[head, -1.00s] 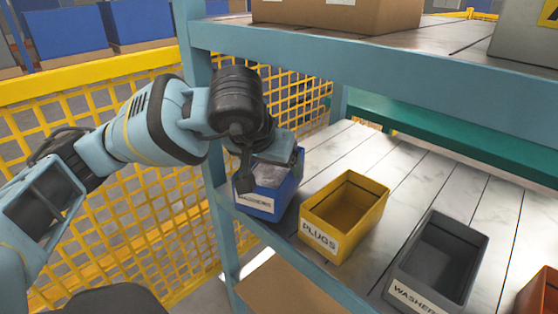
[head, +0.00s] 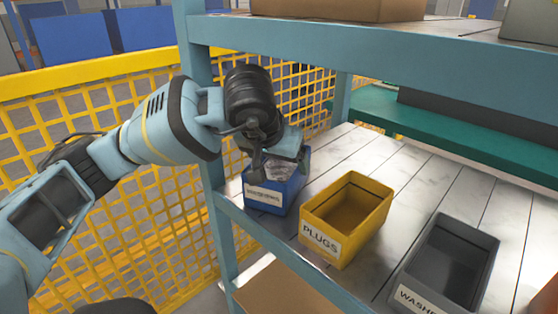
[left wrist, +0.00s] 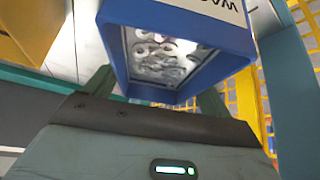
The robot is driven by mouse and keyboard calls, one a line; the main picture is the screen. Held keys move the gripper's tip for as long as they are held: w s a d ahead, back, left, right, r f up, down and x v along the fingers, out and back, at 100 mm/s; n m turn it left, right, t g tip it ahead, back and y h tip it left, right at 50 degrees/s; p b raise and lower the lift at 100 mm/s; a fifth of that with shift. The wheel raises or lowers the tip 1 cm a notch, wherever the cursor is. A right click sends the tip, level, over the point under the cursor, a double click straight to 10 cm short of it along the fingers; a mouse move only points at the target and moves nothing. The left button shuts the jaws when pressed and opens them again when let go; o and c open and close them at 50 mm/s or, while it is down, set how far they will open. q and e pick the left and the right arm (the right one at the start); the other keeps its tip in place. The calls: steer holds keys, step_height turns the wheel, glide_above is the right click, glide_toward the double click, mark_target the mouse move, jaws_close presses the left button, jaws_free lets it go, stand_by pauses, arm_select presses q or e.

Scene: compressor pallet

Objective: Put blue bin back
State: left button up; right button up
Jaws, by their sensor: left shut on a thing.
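The blue bin (head: 284,192) is at the left end of the shelf (head: 404,163) in the head view, left of the yellow bin, with its label facing front. It also shows in the left wrist view (left wrist: 243,48), holding several grey metal parts. My left gripper (head: 277,168) is over the blue bin and shut on its wall. The gripper's fingers show beside the bin's rim in the left wrist view (left wrist: 155,98). The gripper hides part of the bin's top. I cannot tell whether the bin's base touches the shelf. My right gripper is not in view.
A yellow bin (head: 318,243) marked PLUGS stands to the right of the blue bin, and a dark grey bin (head: 455,257) farther right. A blue shelf post (head: 218,190) stands close to my left arm. Yellow mesh fencing (head: 95,130) runs behind the arm. The upper shelf (head: 370,58) hangs above.

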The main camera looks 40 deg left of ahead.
arm_select(q)
steer(key=shift+f, duration=0.1)
steer(key=o, duration=1.5)
steer(key=shift+s+r, duration=0.15)
steer(key=shift+r, duration=0.3)
steer(key=s+d+r+p, duration=0.1)
steer(key=s+d, duration=0.1)
steer(key=s, duration=0.5)
steer(key=s+d+r+p, duration=0.1)
steer(key=s+d+r, duration=0.1)
steer(key=s, duration=0.4)
steer(key=shift+s+d+r, duration=0.25)
steer(key=shift+s+r, duration=0.05)
steer(key=shift+s, duration=0.05)
